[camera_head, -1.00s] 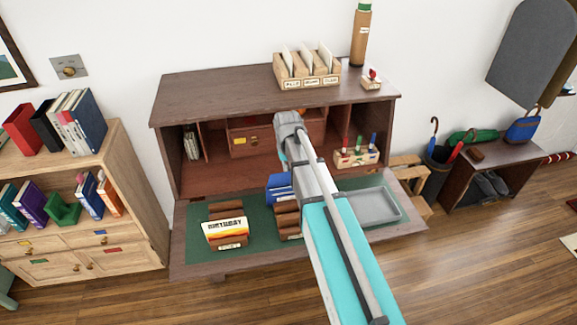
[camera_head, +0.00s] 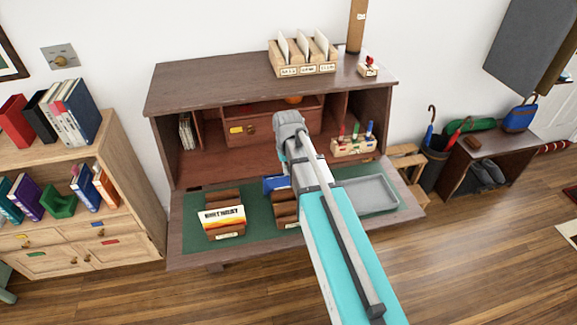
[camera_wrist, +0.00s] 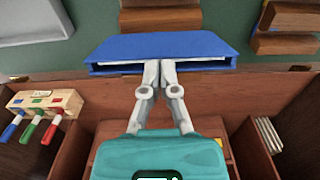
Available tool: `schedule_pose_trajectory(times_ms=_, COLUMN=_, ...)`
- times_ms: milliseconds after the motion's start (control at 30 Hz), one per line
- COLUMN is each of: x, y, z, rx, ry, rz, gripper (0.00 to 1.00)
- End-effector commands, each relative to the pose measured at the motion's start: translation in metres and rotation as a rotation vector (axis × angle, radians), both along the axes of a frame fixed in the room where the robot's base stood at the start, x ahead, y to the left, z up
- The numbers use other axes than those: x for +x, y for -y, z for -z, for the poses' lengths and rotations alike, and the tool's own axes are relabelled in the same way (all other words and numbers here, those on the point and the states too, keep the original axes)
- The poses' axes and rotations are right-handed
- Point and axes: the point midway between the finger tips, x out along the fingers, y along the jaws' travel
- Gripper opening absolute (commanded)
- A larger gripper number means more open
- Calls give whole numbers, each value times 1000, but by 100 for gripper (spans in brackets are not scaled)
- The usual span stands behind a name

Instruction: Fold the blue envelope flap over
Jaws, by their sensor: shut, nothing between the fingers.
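The blue envelope (camera_wrist: 160,44) lies on the green desk surface in the wrist view, with a pale strip showing along its near edge. In the head view a blue part of the envelope (camera_head: 275,184) shows to the left of my arm, and the rest is hidden behind it. My gripper (camera_wrist: 160,64) is shut and empty, with its two fingertips side by side at the middle of the envelope's near edge. I cannot tell if they touch it. I cannot make out the flap as a separate part. The fingers are hidden in the head view.
A grey tray (camera_head: 368,195) lies right of my arm. A card reading "BIRTHDAY" (camera_head: 222,218) stands in a brown rack at left, with another brown rack (camera_head: 285,210) beside my arm. A stamp holder (camera_head: 353,147) and a drawer (camera_head: 240,133) sit inside the desk.

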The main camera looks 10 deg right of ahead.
Motion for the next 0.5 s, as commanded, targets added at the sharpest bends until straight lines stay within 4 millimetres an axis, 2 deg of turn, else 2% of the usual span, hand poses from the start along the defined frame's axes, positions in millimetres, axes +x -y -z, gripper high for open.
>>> schedule_pose_trajectory(times_ms=467, x=-17, y=0, z=20, rx=0, ry=0, rz=0, gripper=0)
schedule_pose_trajectory(times_ms=500, x=-16, y=0, z=12, rx=0, ry=0, rz=0, gripper=0)
